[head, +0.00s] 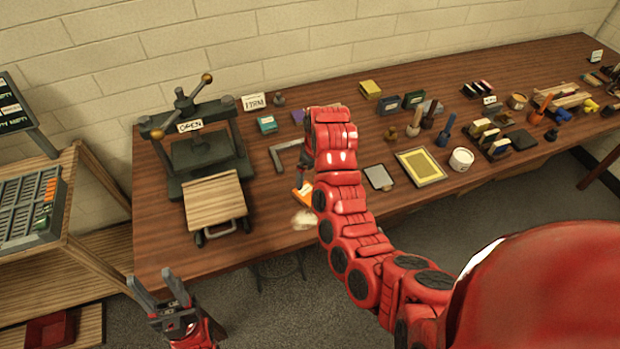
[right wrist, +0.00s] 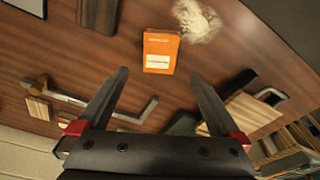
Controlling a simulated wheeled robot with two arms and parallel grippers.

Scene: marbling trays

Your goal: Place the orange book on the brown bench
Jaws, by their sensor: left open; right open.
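The orange book (head: 303,195), with a pale label, is on the long brown bench (head: 172,245), partly hidden by my right arm in the head view. The right wrist view shows the book (right wrist: 160,45) whole against the brown wood. My right gripper (right wrist: 158,74) is open and empty, its two fingers pointing toward the book with the book beyond the gap between them. In the head view the right gripper is mostly hidden behind my arm. My left gripper (head: 152,279) is open and empty, low in front of the bench's left end.
A pale crumpled lump (head: 305,219) lies beside the book. A metal square (head: 285,155) lies behind it. A yellow framed screen (head: 420,167) and several small items fill the right side.

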